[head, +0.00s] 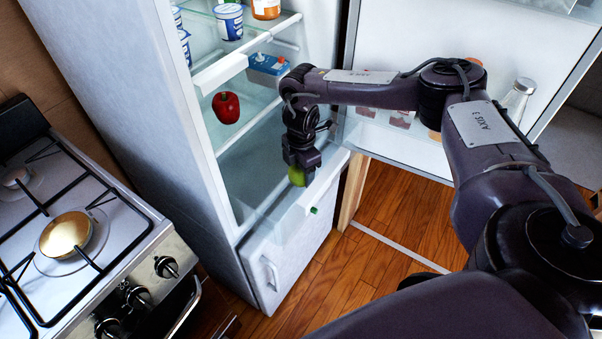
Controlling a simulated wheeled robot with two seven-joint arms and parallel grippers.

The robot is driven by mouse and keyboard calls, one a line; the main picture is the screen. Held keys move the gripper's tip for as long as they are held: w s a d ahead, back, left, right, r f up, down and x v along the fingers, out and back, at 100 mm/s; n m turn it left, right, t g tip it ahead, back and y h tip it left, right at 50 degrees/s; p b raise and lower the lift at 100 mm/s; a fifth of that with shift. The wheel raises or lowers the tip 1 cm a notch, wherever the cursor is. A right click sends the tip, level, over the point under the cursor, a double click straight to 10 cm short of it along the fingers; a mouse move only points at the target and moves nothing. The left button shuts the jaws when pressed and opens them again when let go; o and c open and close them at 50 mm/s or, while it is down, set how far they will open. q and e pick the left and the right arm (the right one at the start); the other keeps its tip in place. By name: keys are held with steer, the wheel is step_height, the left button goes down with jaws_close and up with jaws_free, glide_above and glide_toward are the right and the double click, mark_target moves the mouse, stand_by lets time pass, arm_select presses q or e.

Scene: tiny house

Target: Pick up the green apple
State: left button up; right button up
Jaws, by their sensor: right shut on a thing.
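The green apple (297,177) is at the front of the open fridge's lower part, partly hidden by my right gripper (300,168). My right gripper points down and is shut on the green apple. I cannot tell whether the apple touches the surface under it. My right arm comes in from the right and reaches across to the fridge opening. My left gripper is not in view.
A red apple (226,107) sits deeper in the fridge (190,110). A blue carton (268,64) and a yogurt cup (229,22) are on shelves. The open fridge door (400,35) holds bottles. A stove (75,235) stands at left; wooden floor (350,270) lies below.

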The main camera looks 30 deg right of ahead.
step_height(320, 180, up, 8)
steer(key=shift+f, duration=0.2)
step_height(320, 180, up, 11)
steer(key=p, duration=0.4)
steer(key=shift+r+p, duration=0.2)
steer(key=shift+p, duration=0.15)
